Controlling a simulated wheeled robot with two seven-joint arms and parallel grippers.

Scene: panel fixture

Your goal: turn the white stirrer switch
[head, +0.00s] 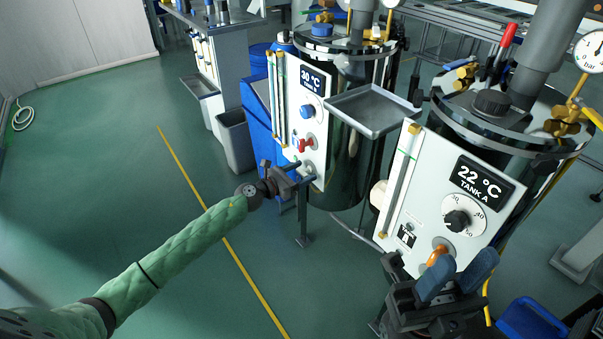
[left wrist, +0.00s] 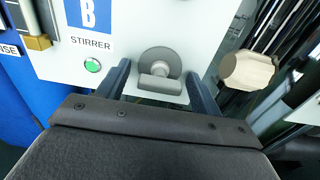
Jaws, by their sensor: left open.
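In the head view my left gripper (head: 305,173) is at the bottom of the tank B panel (head: 308,82), largely covering the switch. My right gripper (head: 457,275) has its blue fingers apart, just in front of the tank A panel (head: 470,145), beside an orange knob (head: 437,254).
A green lamp (left wrist: 92,65) glows left of the switch. A red knob (head: 304,145) and a blue knob (head: 307,111) sit higher on the tank B panel. A metal tray (head: 372,108) juts out between the tanks. The green floor at left is clear.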

